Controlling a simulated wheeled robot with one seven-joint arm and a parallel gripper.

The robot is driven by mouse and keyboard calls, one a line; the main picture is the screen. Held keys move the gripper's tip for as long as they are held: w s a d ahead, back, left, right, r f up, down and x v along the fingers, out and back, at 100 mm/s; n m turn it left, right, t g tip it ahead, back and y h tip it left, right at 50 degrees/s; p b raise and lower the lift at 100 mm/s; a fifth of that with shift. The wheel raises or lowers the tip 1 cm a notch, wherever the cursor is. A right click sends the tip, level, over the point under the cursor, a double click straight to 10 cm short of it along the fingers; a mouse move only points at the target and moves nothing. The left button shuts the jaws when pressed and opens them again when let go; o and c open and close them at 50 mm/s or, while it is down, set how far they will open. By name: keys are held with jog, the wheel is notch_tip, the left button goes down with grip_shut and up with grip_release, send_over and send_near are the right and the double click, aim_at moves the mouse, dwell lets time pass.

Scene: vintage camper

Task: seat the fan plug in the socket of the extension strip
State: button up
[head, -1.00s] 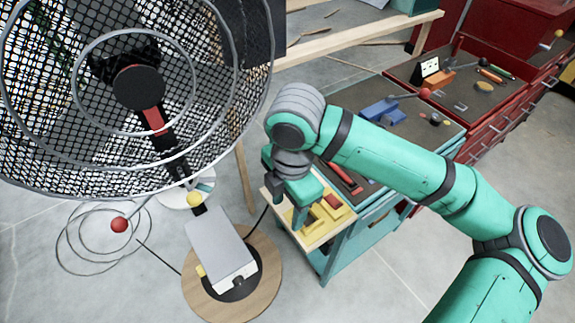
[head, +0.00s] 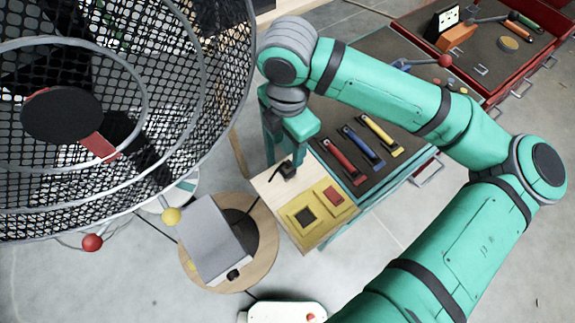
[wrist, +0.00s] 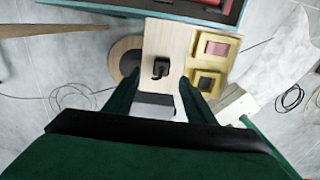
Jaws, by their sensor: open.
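A small black plug (head: 287,170) sits on the pale wooden board (head: 268,188) at the bench's near end. It also shows in the wrist view (wrist: 160,68), just beyond my fingertips and between their lines. My gripper (head: 285,156) is open and points down over the plug; it also shows in the wrist view (wrist: 158,86). Nothing is held. A white housing with a red button (head: 285,313), perhaps the extension strip, is cut off at the bottom edge. Its socket cannot be made out. The large caged fan (head: 62,115) fills the left.
A yellow two-pocket tray (head: 320,232) lies beside the plug. Red, blue and yellow-handled tools (head: 362,146) lie on the dark bench top. A grey box (head: 205,240) stands on a round wooden stool (head: 190,272). A red tool chest (head: 405,28) is at the back right.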

aim_at(287, 168)
notch_tip(287, 168, down, 3)
jog(key=shift+w+f, duration=0.15)
jog(key=f, duration=0.3)
jog(key=s+f, duration=0.1)
jog(key=f, duration=0.1)
jog(key=shift+d, duration=0.1)
jog(key=shift+r, duration=0.1)
jog(key=c, duration=1.2)
